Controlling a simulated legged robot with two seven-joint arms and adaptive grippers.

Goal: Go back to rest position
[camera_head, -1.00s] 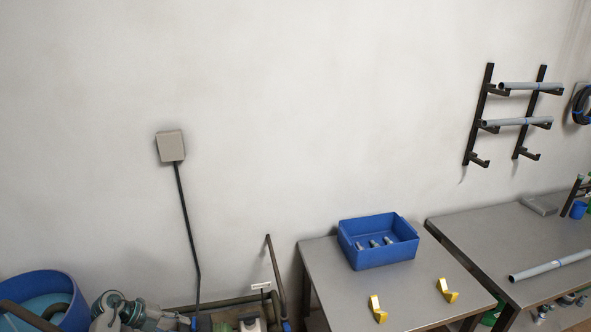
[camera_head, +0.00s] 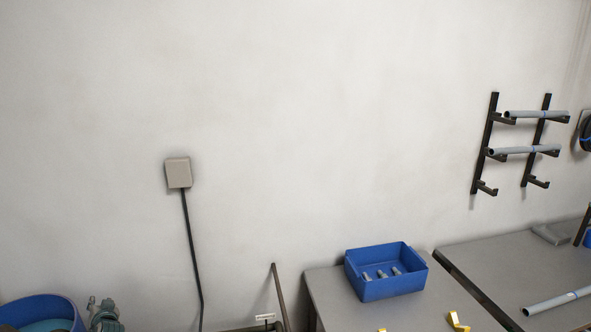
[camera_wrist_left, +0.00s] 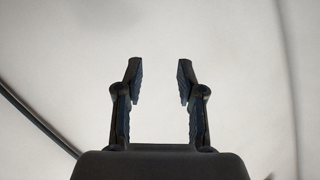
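My left gripper shows in the left wrist view (camera_wrist_left: 159,77). Its two dark fingers stand apart with nothing between them, so it is open and empty. Behind it is only the pale wall and a dark blurred line at the left. My right gripper is in neither view.
A blue tub (camera_head: 40,306) is at the bottom left. A grey table (camera_head: 328,294) bears a blue bin (camera_head: 386,286) with several grey fittings and a yellow bracket (camera_head: 458,321). A second table (camera_head: 500,262) bears a grey pipe (camera_head: 560,300). A pipe rack (camera_head: 488,145) hangs at right.

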